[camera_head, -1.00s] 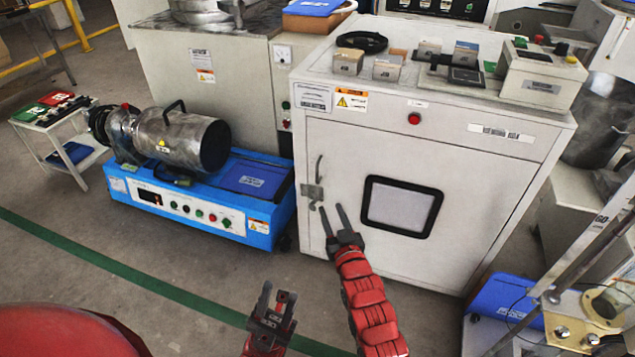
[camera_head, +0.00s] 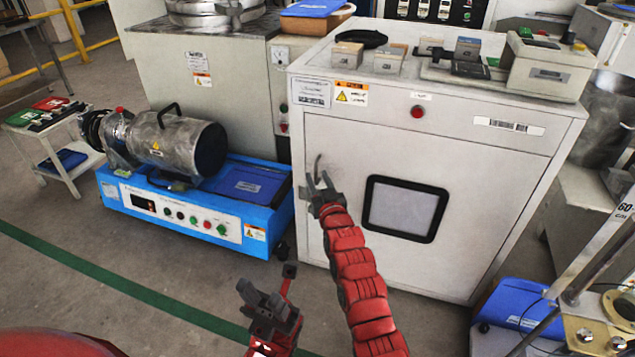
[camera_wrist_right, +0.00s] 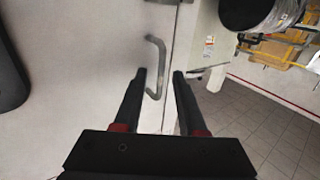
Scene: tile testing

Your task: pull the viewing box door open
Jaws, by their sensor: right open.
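The viewing box (camera_head: 455,150) is a pale cabinet with a closed front door (camera_head: 480,185) and a dark-framed window (camera_head: 405,208). Its curved metal door handle (camera_head: 318,165) is at the door's left edge and also shows in the right wrist view (camera_wrist_right: 155,65). My right gripper (camera_head: 320,182) is at the handle, open. In the right wrist view its fingers (camera_wrist_right: 157,76) lie either side of the handle's lower part; I see no clear contact. My left gripper (camera_head: 268,292) is low in front of the cabinet, open and empty.
A blue machine (camera_head: 180,215) with a metal cylinder stands left of the cabinet. Small blocks and a control box (camera_head: 545,68) lie on the cabinet top. A metal stand (camera_head: 590,270) and blue case (camera_head: 510,305) are at the right. The floor in front is clear.

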